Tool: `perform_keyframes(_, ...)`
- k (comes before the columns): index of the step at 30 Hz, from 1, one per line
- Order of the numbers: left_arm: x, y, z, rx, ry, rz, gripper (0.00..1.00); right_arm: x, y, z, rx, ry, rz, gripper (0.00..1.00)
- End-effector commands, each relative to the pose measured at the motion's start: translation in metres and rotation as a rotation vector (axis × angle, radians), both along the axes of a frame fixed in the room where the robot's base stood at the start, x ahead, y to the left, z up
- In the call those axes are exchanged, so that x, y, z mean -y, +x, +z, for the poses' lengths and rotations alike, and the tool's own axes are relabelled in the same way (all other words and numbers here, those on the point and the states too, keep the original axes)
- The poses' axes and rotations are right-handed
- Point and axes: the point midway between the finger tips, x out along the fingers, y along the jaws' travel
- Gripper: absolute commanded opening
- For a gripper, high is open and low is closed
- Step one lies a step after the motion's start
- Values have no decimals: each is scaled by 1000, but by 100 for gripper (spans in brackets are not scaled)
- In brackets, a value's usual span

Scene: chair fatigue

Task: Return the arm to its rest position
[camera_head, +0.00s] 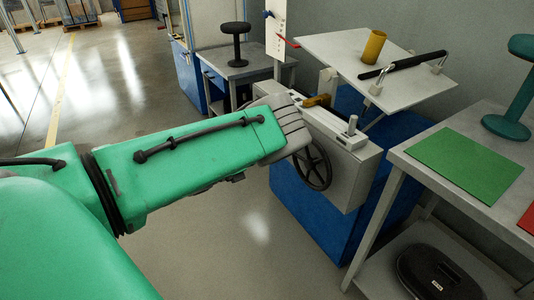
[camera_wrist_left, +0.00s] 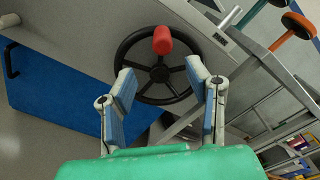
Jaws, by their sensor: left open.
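My left arm, green, reaches in from the left in the head view. Its grey gripper (camera_head: 298,128) is at the machine's near side, just above and beside the black handwheel (camera_head: 314,168). In the left wrist view the gripper (camera_wrist_left: 160,75) is open, with its two blue-padded fingers spread and nothing between them. The handwheel (camera_wrist_left: 133,50) with its red knob (camera_wrist_left: 162,40) lies beyond the fingertips. The fingers overlap the wheel's edges in this view, and I cannot tell whether they touch it. My right gripper is not in view.
The machine has a white body (camera_head: 352,185) on a blue base (camera_head: 300,215) and a tilted white plate (camera_head: 350,50). At right, a grey table (camera_head: 420,180) holds a green mat (camera_head: 463,166) and a teal stool-shaped part (camera_head: 512,95). Open floor (camera_head: 215,255) lies below my arm.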

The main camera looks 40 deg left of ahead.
Motion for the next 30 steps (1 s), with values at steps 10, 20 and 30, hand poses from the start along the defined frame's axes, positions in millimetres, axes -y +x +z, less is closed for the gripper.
perform_keyframes(10,0,0,0,0,-1,0,44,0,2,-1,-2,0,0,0)
perform_keyframes(20,-9,-53,-61,-419,-592,460,44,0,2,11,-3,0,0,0)
perform_keyframes(30,108,-249,-123,-972,-1545,1445,44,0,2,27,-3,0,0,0)
